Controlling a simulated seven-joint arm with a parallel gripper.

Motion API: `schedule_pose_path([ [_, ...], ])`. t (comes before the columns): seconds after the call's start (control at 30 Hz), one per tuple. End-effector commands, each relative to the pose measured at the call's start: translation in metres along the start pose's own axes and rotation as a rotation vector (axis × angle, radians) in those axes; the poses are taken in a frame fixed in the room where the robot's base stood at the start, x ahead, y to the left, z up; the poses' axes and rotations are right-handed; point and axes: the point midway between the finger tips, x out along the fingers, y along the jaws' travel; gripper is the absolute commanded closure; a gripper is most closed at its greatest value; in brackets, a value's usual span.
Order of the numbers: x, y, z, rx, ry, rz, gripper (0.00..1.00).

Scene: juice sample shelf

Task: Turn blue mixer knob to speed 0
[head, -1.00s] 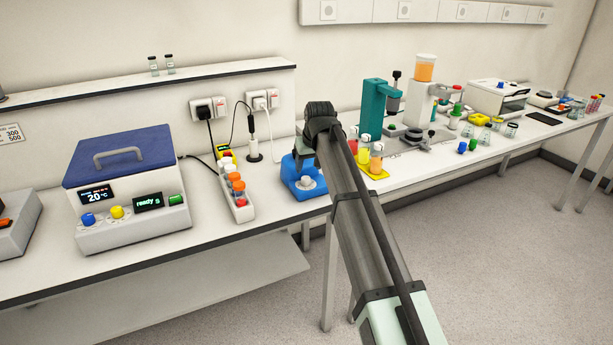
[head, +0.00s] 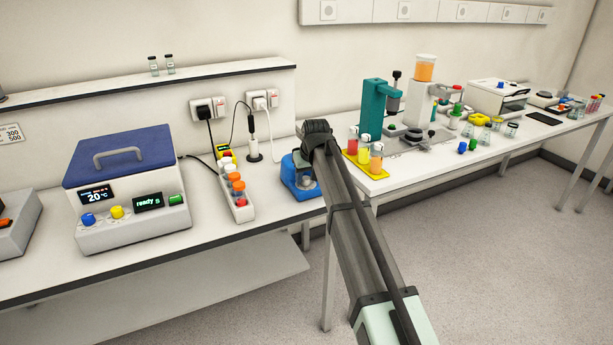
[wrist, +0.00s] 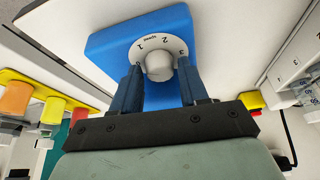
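The blue mixer (head: 289,172) stands at the bench's front edge, partly hidden by my arm in the head view. In the wrist view its blue body (wrist: 110,45) carries a round white dial (wrist: 150,43) marked with numbers, with 1 and 2 readable, and a pale grey-white knob (wrist: 159,68) at its middle. My gripper (wrist: 160,70) has its two dark fingers on either side of the knob, the left one very near it. The fingers look apart from the knob, though contact on the left is hard to judge. The knob's pointer cannot be made out.
A white rack of capped bottles (head: 239,208) stands left of the mixer. A yellow tray (head: 364,171) with several bottles is close on the right. The blue-lidded bath (head: 125,150) sits farther left. A shelf (head: 150,83) runs along the wall behind.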

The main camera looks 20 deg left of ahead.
Motion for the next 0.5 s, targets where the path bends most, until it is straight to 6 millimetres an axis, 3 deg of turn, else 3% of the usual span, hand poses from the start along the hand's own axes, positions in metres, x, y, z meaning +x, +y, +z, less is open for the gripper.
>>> schedule_pose_path([
  [0.07,-0.0001,0.0,0.0001,0.0,0.0,0.0,0.64],
  [0.4,-0.0002,0.0002,0.0,0.0,0.0,0.0,0.97],
  [0.5,-0.0002,0.0004,0.0,-0.005,0.0,-0.001,0.97],
])
